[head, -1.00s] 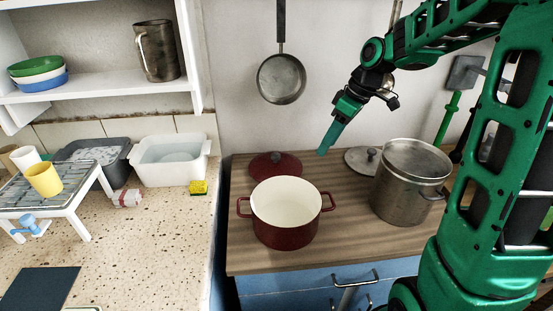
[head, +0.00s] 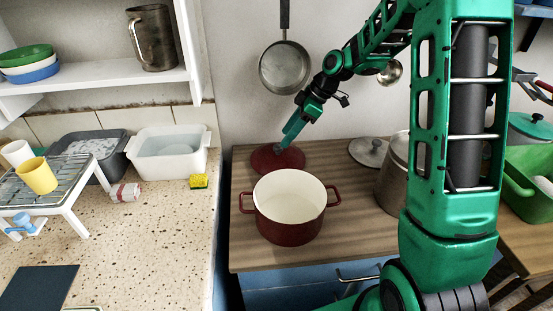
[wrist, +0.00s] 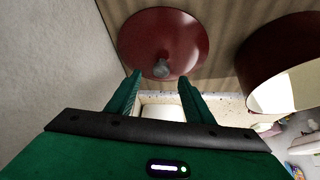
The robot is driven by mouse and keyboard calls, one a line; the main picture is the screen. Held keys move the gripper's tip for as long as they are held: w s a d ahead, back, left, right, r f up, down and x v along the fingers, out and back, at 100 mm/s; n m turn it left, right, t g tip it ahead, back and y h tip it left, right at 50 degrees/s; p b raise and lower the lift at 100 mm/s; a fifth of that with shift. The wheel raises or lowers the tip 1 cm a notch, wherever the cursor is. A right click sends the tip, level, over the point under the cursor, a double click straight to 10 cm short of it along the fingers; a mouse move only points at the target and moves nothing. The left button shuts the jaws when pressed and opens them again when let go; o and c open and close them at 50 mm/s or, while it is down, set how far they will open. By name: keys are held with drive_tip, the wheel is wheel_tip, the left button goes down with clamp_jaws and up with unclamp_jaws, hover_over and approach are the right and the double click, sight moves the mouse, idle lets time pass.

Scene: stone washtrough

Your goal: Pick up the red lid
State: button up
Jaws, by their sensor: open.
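The red lid (head: 264,160) lies flat on the wooden counter behind the red pot (head: 288,226), close to the wall. In the wrist view the lid (wrist: 190,38) shows as a dark red disc with a grey knob (wrist: 161,68) at its middle. My gripper (head: 284,146) hangs just above the lid in the head view, hiding part of it and its knob. In the wrist view my gripper (wrist: 161,76) has its two green fingers apart, with the knob between and slightly beyond the tips. Nothing is held.
The open red pot stands just in front of the lid. A grey lid (head: 368,151) and a steel pot (head: 391,180) are to the right. A pan (head: 285,68) hangs on the wall above. A yellow sponge (head: 199,181) lies on the speckled counter.

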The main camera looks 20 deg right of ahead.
sight(278, 153)
drive_tip(key=shift+x, duration=2.65)
drive_tip(key=shift+s+d, duration=0.1)
drive_tip(key=shift+c, duration=0.6)
clamp_jaws()
